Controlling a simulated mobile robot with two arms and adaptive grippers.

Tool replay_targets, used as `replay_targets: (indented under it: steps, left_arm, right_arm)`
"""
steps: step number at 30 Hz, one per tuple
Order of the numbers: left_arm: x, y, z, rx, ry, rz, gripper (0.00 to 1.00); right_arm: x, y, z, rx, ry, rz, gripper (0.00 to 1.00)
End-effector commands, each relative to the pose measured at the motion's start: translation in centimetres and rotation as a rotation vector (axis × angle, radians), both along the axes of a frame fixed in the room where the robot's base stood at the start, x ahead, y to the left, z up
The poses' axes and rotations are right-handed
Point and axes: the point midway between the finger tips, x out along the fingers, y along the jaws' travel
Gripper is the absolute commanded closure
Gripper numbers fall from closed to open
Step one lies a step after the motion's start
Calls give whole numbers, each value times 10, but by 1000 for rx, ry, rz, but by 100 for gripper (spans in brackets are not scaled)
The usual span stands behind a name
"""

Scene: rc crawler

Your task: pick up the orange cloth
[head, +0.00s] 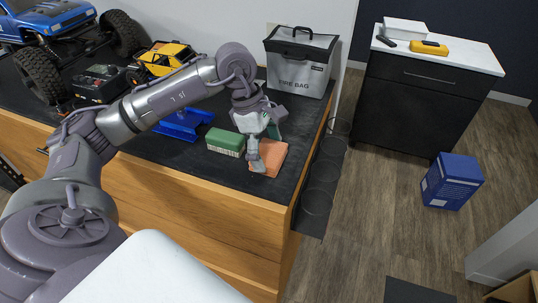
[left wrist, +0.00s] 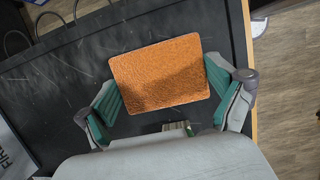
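The orange cloth (head: 272,157) is a flat rectangle lying on the dark bench top near its front right corner. It also shows in the left wrist view (left wrist: 160,72), with a shadow across its lower half. My left gripper (head: 264,150) is over the cloth, pointing down. In the left wrist view, its green-padded fingers (left wrist: 163,85) are spread wide, one at each side edge of the cloth. Whether the pads touch the cloth is unclear. My right gripper is in neither view.
A green block (head: 226,141) lies just left of the cloth. A grey fire bag (head: 299,64) stands behind it. A blue stand (head: 183,123), a yellow model car (head: 165,57) and a blue crawler (head: 45,18) are further left. The bench's right edge is close.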

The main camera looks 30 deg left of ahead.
Motion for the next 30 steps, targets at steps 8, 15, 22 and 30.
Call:
replay_targets:
  steps: [8, 15, 22, 30]
  left_arm:
    - [0, 0, 0, 0, 0, 0, 36]
    - [1, 0, 13, -1, -3, 1, 36]
    - [-14, -5, 47, 2, -5, -3, 36]
    - [-72, -24, 84, 3, -8, -3, 36]
  right_arm:
    - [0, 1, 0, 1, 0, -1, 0]
    - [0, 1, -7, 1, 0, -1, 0]
    - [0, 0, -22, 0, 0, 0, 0]
    - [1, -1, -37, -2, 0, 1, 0]
